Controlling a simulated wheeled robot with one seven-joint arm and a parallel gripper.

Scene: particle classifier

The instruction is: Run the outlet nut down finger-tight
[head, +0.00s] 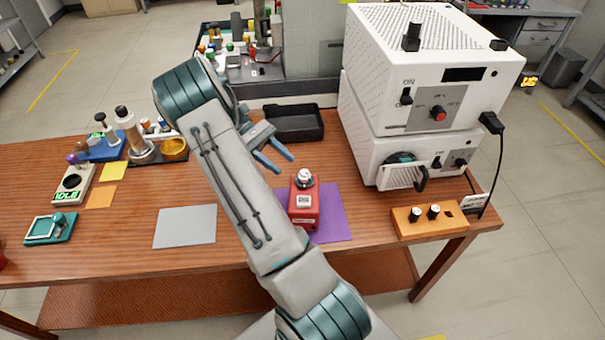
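I cannot make out the outlet nut for certain. A small red device (304,206) stands upright on a purple mat (331,216) near the middle of the table. A round silver fitting (304,176) sits on its top, and I cannot tell whether this is the nut. My gripper (287,165) is above the table, just left of and behind the red device. Its two fingers are apart, with nothing visible between them, and do not appear to touch the fitting. My arm hides part of the table and the device's left side.
Two stacked white instruments (358,120) stand at the right. An orange block with two black knobs (428,220) lies before them. A black tray (295,124) is behind my gripper. A grey mat (185,227) lies empty at left.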

